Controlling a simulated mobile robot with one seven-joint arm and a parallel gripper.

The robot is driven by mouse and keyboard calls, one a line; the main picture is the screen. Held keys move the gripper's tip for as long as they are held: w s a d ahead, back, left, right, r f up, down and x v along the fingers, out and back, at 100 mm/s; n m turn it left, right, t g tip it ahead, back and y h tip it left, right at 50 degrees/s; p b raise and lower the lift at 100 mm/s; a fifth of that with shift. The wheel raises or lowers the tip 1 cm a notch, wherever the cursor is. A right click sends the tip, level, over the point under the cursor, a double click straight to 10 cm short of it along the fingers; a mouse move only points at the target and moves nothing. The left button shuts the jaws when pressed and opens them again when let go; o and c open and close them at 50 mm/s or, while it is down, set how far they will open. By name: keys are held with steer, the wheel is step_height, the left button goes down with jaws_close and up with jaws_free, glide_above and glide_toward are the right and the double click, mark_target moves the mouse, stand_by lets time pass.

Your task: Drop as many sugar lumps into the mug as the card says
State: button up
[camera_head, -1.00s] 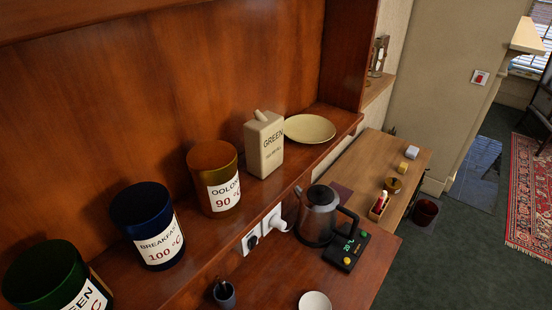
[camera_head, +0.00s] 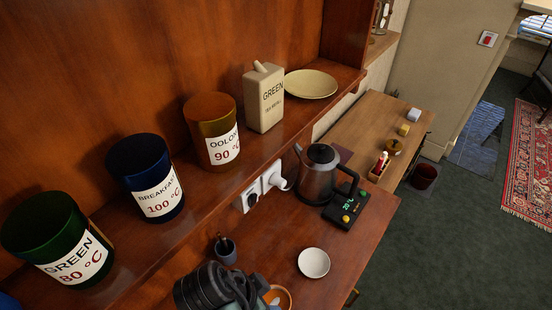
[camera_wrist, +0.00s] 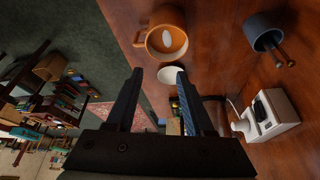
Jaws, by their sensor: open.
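An orange mug (camera_wrist: 179,17) with a handle shows in the wrist view, beyond my gripper's fingertips, on the wooden counter. A pale oval shape is inside it; I cannot tell what it is. The mug (camera_head: 287,292) shows at the bottom of the head view, partly hidden by my dark arm end. My gripper (camera_wrist: 160,72) is open, with nothing between its fingers. A small white dish (camera_head: 313,262) stands right of the mug in the head view; it shows between the fingers in the wrist view (camera_wrist: 172,73). I can make out no sugar lumps or card.
A kettle (camera_head: 318,176) stands on its base beside wall sockets (camera_head: 262,187). A small dark pot with sticks (camera_head: 225,252) stands near the shelf. Labelled tea canisters (camera_head: 146,180) and a yellow plate (camera_head: 311,84) are on the shelf. A lower side table (camera_head: 365,126) holds small items.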

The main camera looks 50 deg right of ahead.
steer(key=p+v, duration=0.1)
steer(key=v, duration=0.3)
steer(key=shift+a+r+p, duration=0.1)
steer(key=shift+r+p, duration=0.05)
steer(key=shift+p, duration=0.15)
